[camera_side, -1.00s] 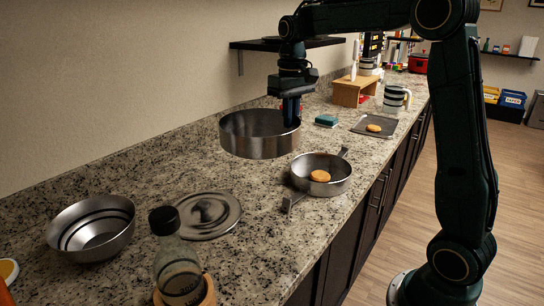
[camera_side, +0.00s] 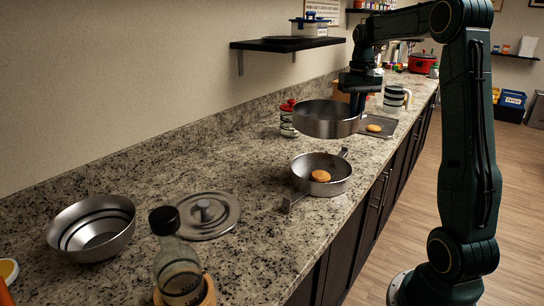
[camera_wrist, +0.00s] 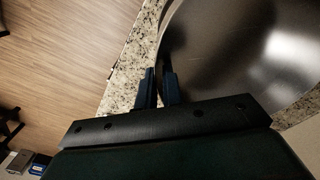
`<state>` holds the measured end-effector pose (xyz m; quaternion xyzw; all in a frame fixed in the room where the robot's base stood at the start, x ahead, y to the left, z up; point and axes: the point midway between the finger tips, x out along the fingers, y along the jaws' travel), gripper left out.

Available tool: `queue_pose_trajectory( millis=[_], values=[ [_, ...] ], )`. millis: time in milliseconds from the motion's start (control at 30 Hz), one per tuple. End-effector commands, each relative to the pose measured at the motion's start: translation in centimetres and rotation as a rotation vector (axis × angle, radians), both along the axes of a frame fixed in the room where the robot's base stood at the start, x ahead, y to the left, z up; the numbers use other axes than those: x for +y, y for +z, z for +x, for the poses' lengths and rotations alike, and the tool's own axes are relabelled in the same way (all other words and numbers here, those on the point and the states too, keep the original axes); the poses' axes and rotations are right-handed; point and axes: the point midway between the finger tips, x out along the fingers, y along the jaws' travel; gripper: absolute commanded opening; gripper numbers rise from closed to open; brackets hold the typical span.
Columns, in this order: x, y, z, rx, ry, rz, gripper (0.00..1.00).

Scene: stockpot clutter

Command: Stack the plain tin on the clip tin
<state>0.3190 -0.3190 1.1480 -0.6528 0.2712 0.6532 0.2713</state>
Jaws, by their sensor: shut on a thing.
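The plain tin (camera_side: 322,122) is a wide, round grey metal pan held in the air, roughly level. My gripper (camera_side: 358,104) is shut on its right-hand rim. In the wrist view, the blue fingers (camera_wrist: 161,84) pinch the wall of the plain tin (camera_wrist: 225,60), whose inside looks empty where visible. The clip tin (camera_side: 311,186), a round metal pan with a clip sticking out on two sides, stands on the counter. It appears below the held tin in the side view, with a clear gap. A round orange-brown biscuit (camera_side: 320,176) lies inside the clip tin.
A red-lidded jar (camera_side: 288,120) stands behind the held tin. A dark tray (camera_side: 388,132) with another biscuit and a striped mug (camera_side: 394,98) are farther back. A lid (camera_side: 208,215), a steel bowl (camera_side: 92,228) and a bottle (camera_side: 178,265) stand at the near left.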

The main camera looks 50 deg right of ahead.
Motion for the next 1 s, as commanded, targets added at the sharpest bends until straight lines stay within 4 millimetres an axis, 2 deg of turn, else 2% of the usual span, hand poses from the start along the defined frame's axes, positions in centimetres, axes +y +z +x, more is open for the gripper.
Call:
queue_pose_trajectory(
  millis=[133, 300, 1000],
  values=[
    [0.1, -2.0, 0.0, 0.000, 0.001, 0.000, 0.00],
    [0.1, -3.2, 0.0, -0.002, 0.001, -0.002, 0.00],
    [0.1, -3.8, 0.0, -0.002, 0.001, -0.002, 0.00]
  ],
)
